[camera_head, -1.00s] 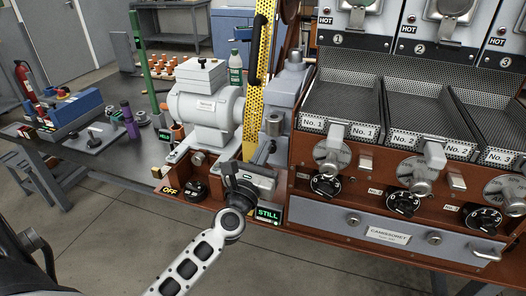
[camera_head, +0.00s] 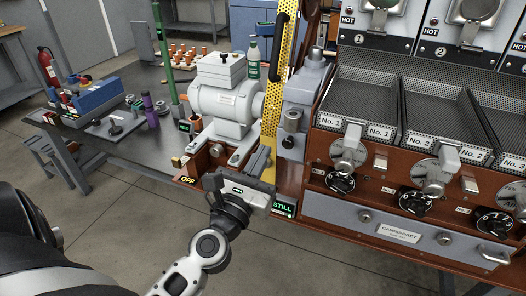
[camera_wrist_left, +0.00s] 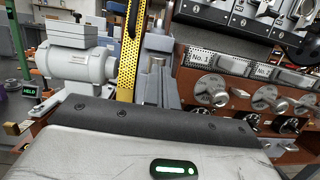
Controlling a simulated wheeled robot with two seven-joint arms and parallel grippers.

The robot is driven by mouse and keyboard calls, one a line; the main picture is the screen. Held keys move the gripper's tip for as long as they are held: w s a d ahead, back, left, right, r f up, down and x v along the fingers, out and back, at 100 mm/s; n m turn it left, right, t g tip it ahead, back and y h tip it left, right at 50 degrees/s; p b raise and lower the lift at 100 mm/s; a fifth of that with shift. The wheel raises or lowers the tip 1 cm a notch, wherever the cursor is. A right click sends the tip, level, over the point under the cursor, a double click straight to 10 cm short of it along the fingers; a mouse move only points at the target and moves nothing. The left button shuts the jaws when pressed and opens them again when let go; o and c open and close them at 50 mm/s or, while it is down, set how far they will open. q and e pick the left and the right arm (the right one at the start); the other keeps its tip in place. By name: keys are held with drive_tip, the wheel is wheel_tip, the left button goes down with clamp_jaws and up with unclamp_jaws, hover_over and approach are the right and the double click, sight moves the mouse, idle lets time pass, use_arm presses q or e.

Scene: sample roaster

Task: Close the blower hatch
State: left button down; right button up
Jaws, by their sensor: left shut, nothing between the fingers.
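A yellow perforated panel (camera_head: 275,95) stands upright between the grey motor and the grey housing. It has a long black handle (camera_head: 285,40) near its top; it looks like the blower hatch or guard, but I cannot tell for sure. It also shows in the left wrist view (camera_wrist_left: 127,65). My right gripper is out of view.
The grey motor (camera_head: 222,105) stands behind my left gripper, with an "OFF" label (camera_head: 187,180) below it. The roaster's trays (camera_head: 362,100), knobs and drawer (camera_head: 400,233) fill the right side. Open floor lies in front.

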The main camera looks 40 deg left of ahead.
use_arm(q)
wheel_tip(320, 180, down, 4)
drive_tip(key=d+r+b, duration=0.1)
drive_tip(key=b, duration=0.1)
drive_tip(key=n+g+y+b, duration=0.1)
drive_tip(key=g+b, duration=0.1)
approach(288, 146)
drive_tip(key=p+x, duration=0.3)
drive_tip(key=x, duration=0.2)
drive_tip(key=shift+w+a, duration=0.1)
drive_tip(key=shift+w, duration=0.25)
drive_tip(key=shift+w+a, duration=0.15)
drive_tip(key=shift+w, duration=0.4)
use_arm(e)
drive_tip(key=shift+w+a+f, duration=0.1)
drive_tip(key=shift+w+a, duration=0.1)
